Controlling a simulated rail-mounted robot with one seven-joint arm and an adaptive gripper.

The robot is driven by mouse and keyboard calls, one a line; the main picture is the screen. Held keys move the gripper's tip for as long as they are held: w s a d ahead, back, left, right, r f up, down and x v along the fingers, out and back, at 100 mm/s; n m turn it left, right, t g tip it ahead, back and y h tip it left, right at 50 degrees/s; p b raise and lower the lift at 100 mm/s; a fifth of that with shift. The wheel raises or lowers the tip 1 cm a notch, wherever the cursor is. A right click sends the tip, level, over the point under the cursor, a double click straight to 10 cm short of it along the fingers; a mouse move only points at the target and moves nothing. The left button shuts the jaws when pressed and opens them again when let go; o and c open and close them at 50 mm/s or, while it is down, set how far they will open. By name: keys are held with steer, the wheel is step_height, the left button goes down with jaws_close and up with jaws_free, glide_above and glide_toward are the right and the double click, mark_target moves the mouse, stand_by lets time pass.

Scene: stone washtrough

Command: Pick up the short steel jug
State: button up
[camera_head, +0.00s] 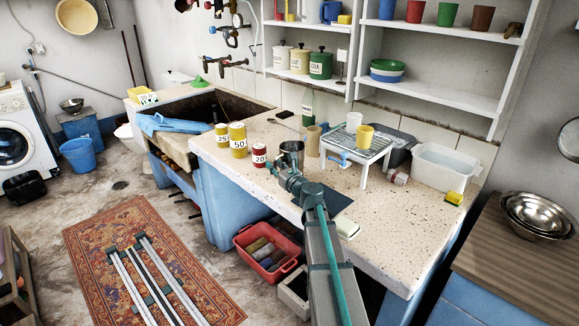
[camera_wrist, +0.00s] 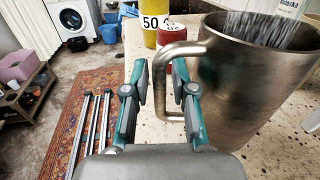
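The short steel jug (camera_head: 292,148) stands on the speckled stone counter (camera_head: 404,204). In the wrist view the jug (camera_wrist: 250,85) fills the right side, with its loop handle facing left. My gripper (camera_head: 287,171) is at the near side of the jug, low by its handle. In the wrist view my gripper (camera_wrist: 160,80) is open, with the upright part of the handle between its two fingers. A gap shows on both sides of the handle. The right finger lies between the handle and the jug's body.
Yellow canisters (camera_head: 238,139) and a red canister (camera_head: 259,155) stand left of the jug. A tan mug (camera_head: 313,141) and a white rack (camera_head: 357,152) with cups are to the right. A green bottle (camera_head: 308,106) stands behind. The counter's front right is mostly clear.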

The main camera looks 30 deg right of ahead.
jaws_close()
steer(key=shift+r, duration=0.15)
stand_by(0.4)
